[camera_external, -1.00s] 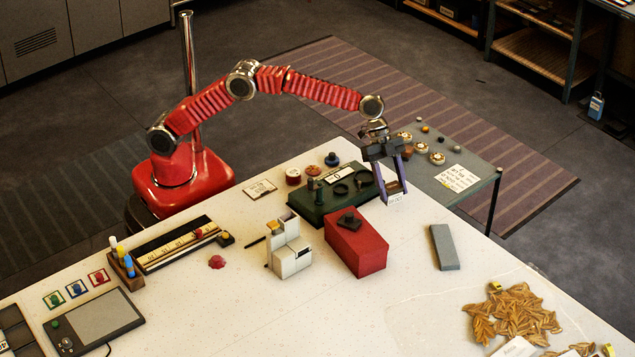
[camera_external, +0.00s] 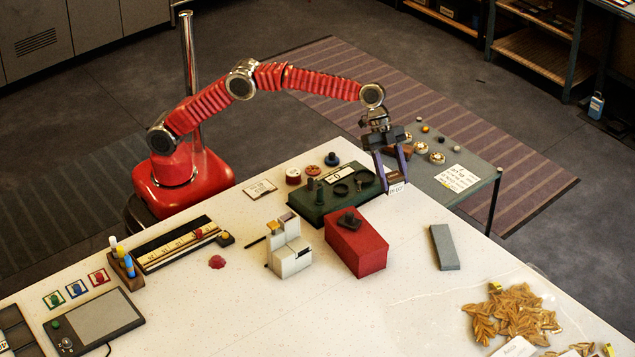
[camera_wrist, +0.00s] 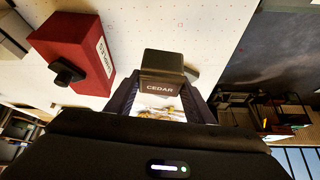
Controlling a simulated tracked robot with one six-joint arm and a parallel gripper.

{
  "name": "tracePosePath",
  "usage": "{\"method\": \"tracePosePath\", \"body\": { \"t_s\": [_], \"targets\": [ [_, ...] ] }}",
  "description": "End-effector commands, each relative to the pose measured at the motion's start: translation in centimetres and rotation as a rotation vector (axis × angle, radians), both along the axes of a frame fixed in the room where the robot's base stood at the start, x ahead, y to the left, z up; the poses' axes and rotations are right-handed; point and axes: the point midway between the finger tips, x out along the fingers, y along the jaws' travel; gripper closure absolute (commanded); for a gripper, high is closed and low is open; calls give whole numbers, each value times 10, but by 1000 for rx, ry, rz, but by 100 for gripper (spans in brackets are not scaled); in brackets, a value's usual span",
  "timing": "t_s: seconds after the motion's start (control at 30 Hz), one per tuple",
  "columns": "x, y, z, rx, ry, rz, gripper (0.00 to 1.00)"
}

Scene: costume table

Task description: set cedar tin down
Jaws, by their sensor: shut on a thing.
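My gripper (camera_external: 392,181) is at the far right edge of the white table, fingers pointing down. In the wrist view my gripper (camera_wrist: 160,101) is shut on the cedar tin (camera_wrist: 162,66), a dark box with the pale word CEDAR on its near face. The tin sits between the fingertips. In the external view the tin's body is hard to make out; a small pale lettered patch shows at the fingertips. How far the tin is from the tabletop I cannot tell.
A red box (camera_external: 360,250) with a black knob stands left and in front of my gripper. A dark green case (camera_external: 325,205) lies just left. A grey block (camera_external: 444,246) is to the right. A side table (camera_external: 476,172) is behind. Tabletop between the red box and grey block is clear.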

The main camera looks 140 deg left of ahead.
Motion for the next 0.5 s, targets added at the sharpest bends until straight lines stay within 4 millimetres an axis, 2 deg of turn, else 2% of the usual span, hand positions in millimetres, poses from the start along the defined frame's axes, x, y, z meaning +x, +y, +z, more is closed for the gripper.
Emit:
{"method": "tracePosePath", "body": {
  "t_s": [0.3, 0.5],
  "targets": [
    [0, 0, 2, 1, -1, 1, 75],
    [1, 0, 18, 1, -2, 0, 75]
  ]
}}
